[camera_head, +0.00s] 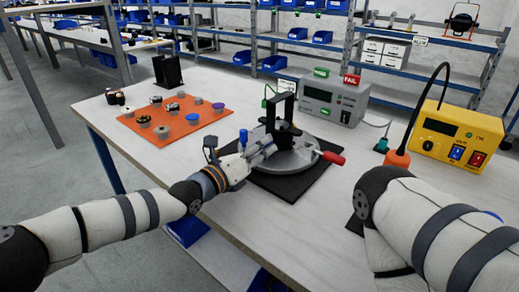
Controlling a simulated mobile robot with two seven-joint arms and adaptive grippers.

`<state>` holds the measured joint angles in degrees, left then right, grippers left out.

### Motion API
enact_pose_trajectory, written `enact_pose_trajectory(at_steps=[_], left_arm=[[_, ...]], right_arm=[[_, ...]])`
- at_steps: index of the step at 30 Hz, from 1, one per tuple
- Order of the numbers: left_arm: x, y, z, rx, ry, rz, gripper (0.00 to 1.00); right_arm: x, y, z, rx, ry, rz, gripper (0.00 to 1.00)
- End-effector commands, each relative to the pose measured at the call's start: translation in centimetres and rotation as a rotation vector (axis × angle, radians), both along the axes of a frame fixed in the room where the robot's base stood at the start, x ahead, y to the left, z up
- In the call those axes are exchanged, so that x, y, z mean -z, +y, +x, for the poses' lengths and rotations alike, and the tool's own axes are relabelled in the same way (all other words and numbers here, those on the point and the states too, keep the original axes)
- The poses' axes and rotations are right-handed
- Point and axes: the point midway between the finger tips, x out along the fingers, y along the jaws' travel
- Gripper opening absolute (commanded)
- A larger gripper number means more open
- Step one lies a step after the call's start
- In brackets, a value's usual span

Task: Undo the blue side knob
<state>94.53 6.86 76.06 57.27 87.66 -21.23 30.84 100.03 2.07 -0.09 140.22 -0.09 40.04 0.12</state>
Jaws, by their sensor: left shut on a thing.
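The blue side knob (243,137) stands upright at the left side of a round grey metal fixture (296,160) with a black upright frame (284,110). My left gripper (266,149) reaches in from the left, at the fixture's near left side. It is shut on what looks like the blue side knob; its fingers hide the exact contact. A red handle (332,157) sticks out at the fixture's right. My right arm shows at the lower right, but its gripper is not in view.
The fixture sits on a black mat (290,186). An orange mat (180,137) with several small parts lies to the left. A grey box marked FAIL (335,98) stands behind. A yellow power unit (455,135) and an orange-based cable tool (397,158) stand at right.

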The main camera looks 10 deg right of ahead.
Motion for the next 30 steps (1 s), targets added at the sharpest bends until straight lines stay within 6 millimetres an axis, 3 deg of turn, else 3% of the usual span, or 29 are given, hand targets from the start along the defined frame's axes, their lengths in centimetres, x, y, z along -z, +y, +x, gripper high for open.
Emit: enact_pose_trajectory(at_steps=[7,8,10,11,24,29,30], left_arm=[[0.0,0.0,0.0,0.0,0.015,-0.009,0.0],[0.0,0.0,0.0,0.0,0.015,-0.009,0.27],[0.0,0.0,0.0,0.0,0.015,-0.009,0.43],[0.0,0.0,0.0,0.0,0.014,-0.008,0.46],[0.0,0.0,0.0,0.0,0.007,-0.001,0.46],[-0.9,0.0,0.0,-0.002,-0.196,0.15,0.46],[-0.3,0.3,0.1,0.0,-0.193,0.148,0.46]], right_arm=[[0.0,0.0,0.0,0.0,0.001,0.0,0.46],[0.0,0.0,0.0,0.0,0.001,0.0,0.46],[0.0,0.0,0.0,0.0,0.0,0.0,0.46],[0.0,0.0,0.0,0.0,0.0,0.0,0.46],[0.0,0.0,0.1,-0.001,-0.001,0.0,0.46],[-1.2,0.0,1.2,-0.001,-0.039,0.0,0.46],[-0.9,0.0,0.8,-0.001,-0.028,0.0,0.46]])
